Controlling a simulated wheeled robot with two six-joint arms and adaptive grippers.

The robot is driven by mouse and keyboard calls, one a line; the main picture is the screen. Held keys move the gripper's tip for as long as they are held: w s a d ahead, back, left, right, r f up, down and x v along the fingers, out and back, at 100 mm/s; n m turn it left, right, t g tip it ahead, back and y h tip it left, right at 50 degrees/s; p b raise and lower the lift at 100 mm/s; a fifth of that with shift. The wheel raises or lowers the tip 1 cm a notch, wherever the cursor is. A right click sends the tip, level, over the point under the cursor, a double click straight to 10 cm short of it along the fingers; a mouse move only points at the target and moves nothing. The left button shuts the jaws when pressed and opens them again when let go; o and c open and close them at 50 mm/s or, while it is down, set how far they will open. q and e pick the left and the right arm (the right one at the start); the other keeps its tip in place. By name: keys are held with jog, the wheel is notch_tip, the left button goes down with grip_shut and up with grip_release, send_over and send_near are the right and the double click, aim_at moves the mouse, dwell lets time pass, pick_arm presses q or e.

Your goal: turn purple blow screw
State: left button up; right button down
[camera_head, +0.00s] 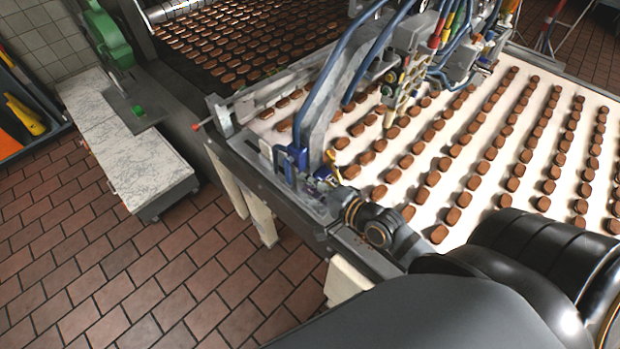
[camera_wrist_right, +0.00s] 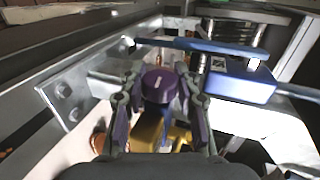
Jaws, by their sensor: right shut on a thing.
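The purple screw (camera_wrist_right: 158,84) is a round knob with a pale mark line on its top face, in the middle of the right wrist view. My right gripper (camera_wrist_right: 160,96) has one finger on each side of the knob and is shut on it. In the head view my right gripper (camera_head: 332,180) reaches the near left corner of the conveyor frame, beside a blue bracket. The screw is too small and too covered to make out clearly there. My left gripper is not in view.
A blue lever and block (camera_wrist_right: 240,84) sit close to the right of the knob. In the head view, brown biscuits lie in rows on the white conveyor belt (camera_head: 480,130). Blue hoses (camera_head: 345,50) hang above it. A marble-topped bench (camera_head: 140,160) stands left; the tiled floor between is clear.

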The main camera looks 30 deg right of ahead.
jog(key=r+g+p, duration=0.1)
jog(key=g+p, duration=0.1)
jog(key=p, duration=0.3)
jog(key=shift+h, duration=0.3)
jog(key=shift+f+g+h+p, duration=0.3)
jog(key=shift+g+p, duration=0.4)
jog(key=shift+p, duration=0.05)
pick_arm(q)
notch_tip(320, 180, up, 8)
pick_arm(e)
jog(key=shift+f+g+h, duration=0.2)
jog(key=shift+g+h, duration=0.1)
jog(key=shift+g, duration=0.5)
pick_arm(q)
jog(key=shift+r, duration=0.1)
pick_arm(e)
jog(key=c, duration=1.2)
grip_release()
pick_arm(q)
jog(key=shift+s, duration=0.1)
pick_arm(e)
jog(key=shift+s, duration=0.1)
